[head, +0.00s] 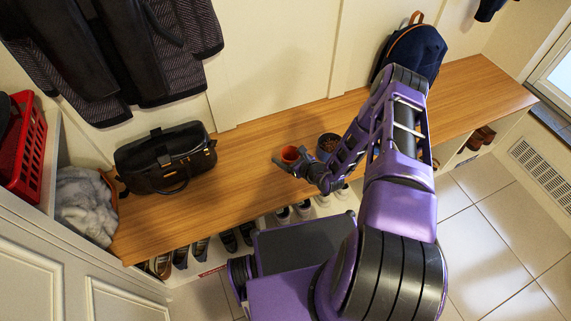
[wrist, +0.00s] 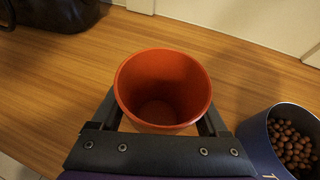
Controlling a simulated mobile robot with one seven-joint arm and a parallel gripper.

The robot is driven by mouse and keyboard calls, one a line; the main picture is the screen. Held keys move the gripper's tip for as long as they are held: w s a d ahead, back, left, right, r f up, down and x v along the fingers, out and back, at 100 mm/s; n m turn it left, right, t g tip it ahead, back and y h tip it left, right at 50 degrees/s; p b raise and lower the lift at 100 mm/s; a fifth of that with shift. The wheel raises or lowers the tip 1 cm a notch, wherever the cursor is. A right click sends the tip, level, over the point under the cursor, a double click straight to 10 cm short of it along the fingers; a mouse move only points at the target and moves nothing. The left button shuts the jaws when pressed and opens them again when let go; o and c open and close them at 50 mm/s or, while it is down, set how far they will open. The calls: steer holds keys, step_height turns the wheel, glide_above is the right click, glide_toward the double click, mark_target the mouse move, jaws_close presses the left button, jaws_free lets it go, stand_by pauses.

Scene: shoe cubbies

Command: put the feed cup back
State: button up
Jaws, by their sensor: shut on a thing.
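The feed cup (head: 290,154) is orange-red and looks empty inside. In the wrist view the cup (wrist: 163,90) stands upright between the two fingers of my gripper (wrist: 160,118). My gripper (head: 293,166) is shut on it over the wooden bench; I cannot tell whether the cup's base touches the bench. A dark blue tub of brown pellets (head: 328,143) stands on the bench just right of the cup, apart from it. It also shows at the right edge of the wrist view (wrist: 258,140), partly cut off.
The wooden bench (head: 240,160) has bare room between the cup and a black handbag (head: 165,160) at left. A navy backpack (head: 412,50) stands at the back right. Shoes (head: 283,215) sit in cubbies below. A red basket (head: 22,150) is at far left.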

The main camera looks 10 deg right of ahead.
steer(key=shift+f+b, duration=0.4)
steer(key=shift+f, duration=1.35)
steer(key=shift+f, duration=0.15)
steer(key=o, duration=1.3)
steer(key=shift+o, duration=0.2)
steer(key=shift+r, duration=0.2)
steer(key=p+v, duration=0.2)
steer(key=v, duration=1)
steer(key=shift+f, duration=0.1)
